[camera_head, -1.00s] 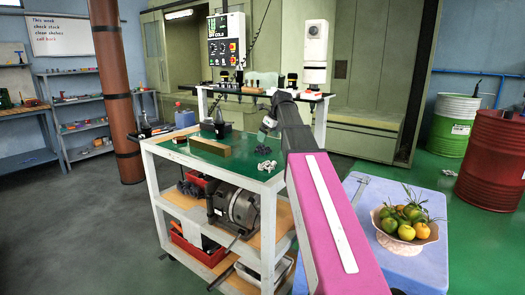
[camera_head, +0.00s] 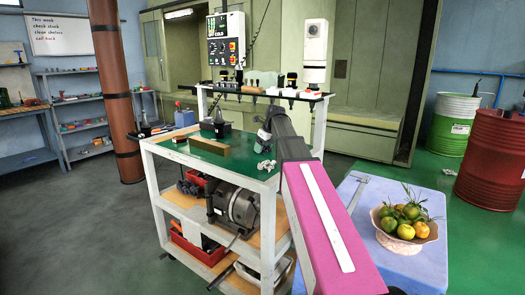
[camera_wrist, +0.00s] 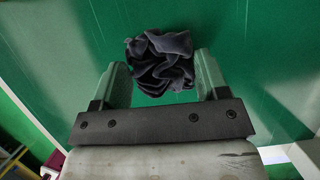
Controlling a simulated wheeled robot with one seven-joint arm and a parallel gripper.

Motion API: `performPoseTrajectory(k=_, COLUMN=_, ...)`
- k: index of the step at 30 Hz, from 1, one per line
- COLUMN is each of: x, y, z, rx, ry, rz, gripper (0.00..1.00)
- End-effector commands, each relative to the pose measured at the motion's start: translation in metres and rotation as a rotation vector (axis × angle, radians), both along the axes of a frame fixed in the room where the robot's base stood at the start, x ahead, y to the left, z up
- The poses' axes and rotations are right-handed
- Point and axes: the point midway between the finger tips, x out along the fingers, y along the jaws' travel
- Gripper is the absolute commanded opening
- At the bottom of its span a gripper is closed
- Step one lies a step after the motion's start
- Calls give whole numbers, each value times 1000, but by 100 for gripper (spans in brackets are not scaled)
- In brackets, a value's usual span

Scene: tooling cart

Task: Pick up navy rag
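The navy rag (camera_wrist: 160,62) is a dark, crumpled bundle in the wrist view, lying on a green surface. My gripper (camera_wrist: 162,70) is open, with one finger on each side of the rag in the picture. I cannot tell whether the fingertips are level with the rag or still above it. No firm grip shows. In the head view my gripper (camera_head: 264,136) is over the right part of the cart's green top (camera_head: 240,170). I cannot make out the rag there.
A small pale grey cluster (camera_head: 265,166) lies on the cart top near the gripper. A brown block (camera_head: 210,146) and a dark fixture (camera_head: 216,127) stand further left. A blue table (camera_head: 360,205) with a fruit bowl (camera_head: 404,228) is at the right.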

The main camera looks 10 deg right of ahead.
Motion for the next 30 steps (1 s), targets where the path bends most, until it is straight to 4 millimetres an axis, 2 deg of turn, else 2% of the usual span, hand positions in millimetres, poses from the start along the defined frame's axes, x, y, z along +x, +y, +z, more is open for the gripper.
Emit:
performPoseTrajectory(k=1, x=0, y=0, z=0, rx=0, ry=0, rz=0, gripper=52)
performPoseTrajectory(k=2, x=0, y=0, z=0, rx=0, ry=0, rz=0, gripper=44)
performPoseTrajectory(k=16, x=0, y=0, z=7, rx=0, ry=0, rz=0, gripper=44)
performPoseTrajectory(k=20, x=1, y=0, z=20, rx=0, ry=-1, rz=0, gripper=44)
performPoseTrajectory(k=24, x=1, y=1, z=45, rx=0, ry=-2, rz=1, gripper=44)
performPoseTrajectory(k=30, x=7, y=50, z=71, rx=1, ry=-1, rz=3, gripper=44)
